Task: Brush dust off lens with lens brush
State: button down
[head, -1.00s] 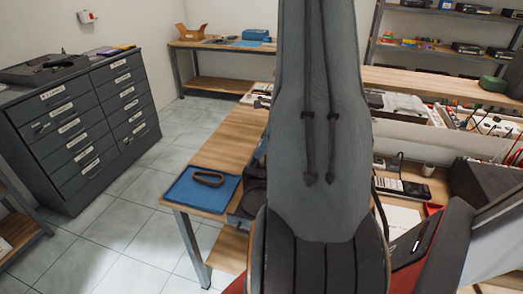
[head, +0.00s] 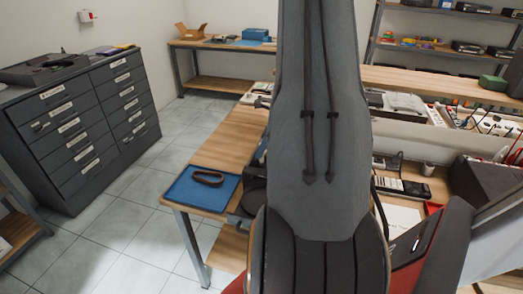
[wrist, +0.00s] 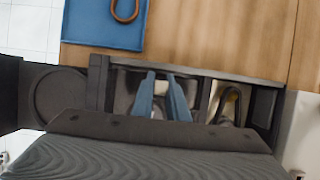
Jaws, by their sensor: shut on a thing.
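In the wrist view, my gripper (wrist: 161,80) has two blue-grey fingers reaching into a compartment of a dark tray (wrist: 98,85). The fingers are close together and shut on a small pale thing (wrist: 160,87) between their tips. Whether it is the lens brush cannot be told. I cannot make out a lens or dust. In the head view, my own arm covers the middle of the workbench and hides my gripper.
A blue mat (head: 182,190) with a brown strap loop (head: 207,177) lies on the wooden bench (head: 215,150); the mat also shows in the wrist view (wrist: 90,25). Beside the tray's gripped compartment, another holds a dark curved thing (wrist: 231,100). A drawer cabinet (head: 85,125) stands left; floor between is clear.

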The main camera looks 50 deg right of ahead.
jog(key=shift+w+d, duration=0.35)
jog(key=shift+d, duration=0.35)
jog(key=shift+r+p, duration=0.2)
jog(key=shift+p, duration=0.2)
dwell(0.6)
notch_tip(320, 180, up, 12)
jog(key=p, duration=0.3)
dwell(1.1)
dwell(0.5)
